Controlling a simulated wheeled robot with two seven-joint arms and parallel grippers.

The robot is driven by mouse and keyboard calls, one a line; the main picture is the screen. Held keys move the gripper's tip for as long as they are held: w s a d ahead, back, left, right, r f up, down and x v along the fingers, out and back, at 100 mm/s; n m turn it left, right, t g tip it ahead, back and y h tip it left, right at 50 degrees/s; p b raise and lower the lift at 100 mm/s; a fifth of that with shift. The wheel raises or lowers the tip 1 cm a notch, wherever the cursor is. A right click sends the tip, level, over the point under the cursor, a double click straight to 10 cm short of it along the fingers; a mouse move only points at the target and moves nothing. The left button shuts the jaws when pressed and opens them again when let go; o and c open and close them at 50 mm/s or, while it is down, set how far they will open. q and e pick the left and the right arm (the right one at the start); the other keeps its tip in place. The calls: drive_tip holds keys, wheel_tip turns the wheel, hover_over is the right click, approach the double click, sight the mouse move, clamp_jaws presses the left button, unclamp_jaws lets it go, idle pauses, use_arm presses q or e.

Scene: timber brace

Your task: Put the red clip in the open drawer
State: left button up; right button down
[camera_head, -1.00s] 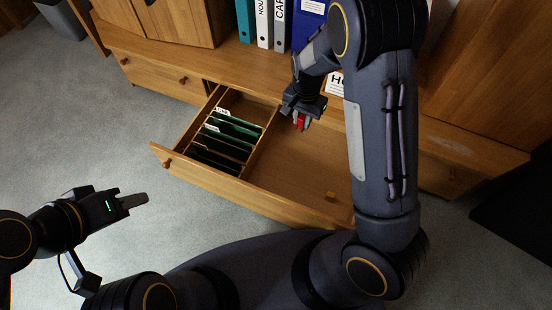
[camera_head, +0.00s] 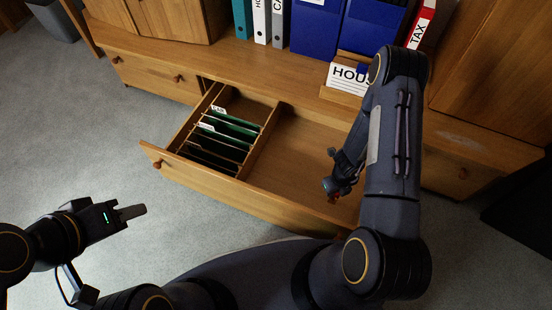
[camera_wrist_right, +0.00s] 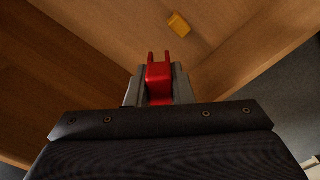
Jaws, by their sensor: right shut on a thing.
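The red clip (camera_wrist_right: 158,80) is held between the fingers of my right gripper (camera_wrist_right: 157,88) in the right wrist view. The drawer's right compartment is wide and mostly bare. A small yellow block (camera_wrist_right: 179,24) lies on the wood ahead of the clip in the wrist view. My left gripper (camera_head: 132,212) is over the grey floor at the left, away from the drawer; its finger gap cannot be made out.
The drawer's left compartment holds several dark green hanging files (camera_head: 219,140), behind a wooden divider (camera_head: 262,141). Binders (camera_head: 318,25) stand on the cabinet top, with a card box (camera_head: 347,79) in front. A closed drawer (camera_head: 150,76) is at the left.

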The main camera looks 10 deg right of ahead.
drive_tip(key=shift+f, duration=0.2)
drive_tip(key=w+a+f+b, duration=0.1)
drive_tip(key=w+a+f, duration=0.1)
drive_tip(key=w+f, duration=0.1)
drive_tip(key=w+a+f+b, duration=0.1)
drive_tip(key=w+a+f, duration=0.2)
drive_tip(key=w+a+f+b, duration=0.2)
drive_tip(key=w+a+f, duration=0.1)
drive_tip(key=w, duration=0.1)
drive_tip(key=shift+w+a+f, duration=0.15)
drive_tip(key=shift+a+f, duration=0.05)
drive_tip(key=shift+f, duration=0.1)
drive_tip(key=shift+w+a+f+b, duration=0.15)
drive_tip(key=shift+f+b, duration=1)
drive_tip(key=shift+f, duration=0.5)
drive_tip(key=shift+f, duration=0.1)
drive_tip(key=c, duration=1.3)
unclamp_jaws()
